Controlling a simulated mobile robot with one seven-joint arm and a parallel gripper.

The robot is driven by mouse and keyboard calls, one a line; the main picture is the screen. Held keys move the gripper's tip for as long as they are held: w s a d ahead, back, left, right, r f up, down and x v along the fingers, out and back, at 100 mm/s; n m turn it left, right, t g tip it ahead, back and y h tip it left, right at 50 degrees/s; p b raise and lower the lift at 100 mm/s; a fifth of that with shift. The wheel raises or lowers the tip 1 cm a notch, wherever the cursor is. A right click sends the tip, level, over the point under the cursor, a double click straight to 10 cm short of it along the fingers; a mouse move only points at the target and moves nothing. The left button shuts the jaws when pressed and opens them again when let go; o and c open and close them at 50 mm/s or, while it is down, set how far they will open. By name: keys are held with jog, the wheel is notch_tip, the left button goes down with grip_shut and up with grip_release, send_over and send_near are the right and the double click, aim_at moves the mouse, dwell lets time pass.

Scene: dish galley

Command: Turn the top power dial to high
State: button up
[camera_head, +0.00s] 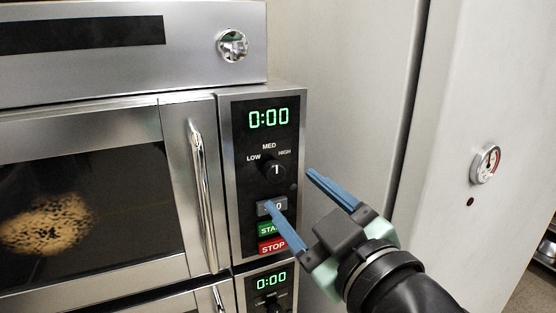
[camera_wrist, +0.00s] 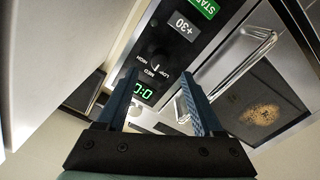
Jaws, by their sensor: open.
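The top power dial (camera_head: 274,170) is a small black knob with a white mark on the upper microwave's control panel (camera_head: 242,150). Its mark points roughly up, toward MED, with LOW to its left and HIGH to its right. My gripper (camera_head: 289,189) is open, with two blue fingers spread and nothing between them. It is in front of the panel, below and to the right of the dial in the head view. In the wrist view the panel is upside down and the dial (camera_wrist: 162,52) shows dark beyond the open fingertips (camera_wrist: 159,77). No contact is visible.
Below the dial are the +30 button (camera_head: 272,207), partly covered by a finger, START (camera_head: 267,230) and STOP (camera_head: 272,247). A long door handle (camera_head: 203,195) stands out left of the panel. A second microwave's panel (camera_head: 268,283) is below.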

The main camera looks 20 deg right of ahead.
aim_at(277, 175)
jog(key=shift+w+a+p, duration=0.1)
jog(key=shift+w+p, duration=0.75)
jog(key=shift+w, duration=1.8)
grip_shut()
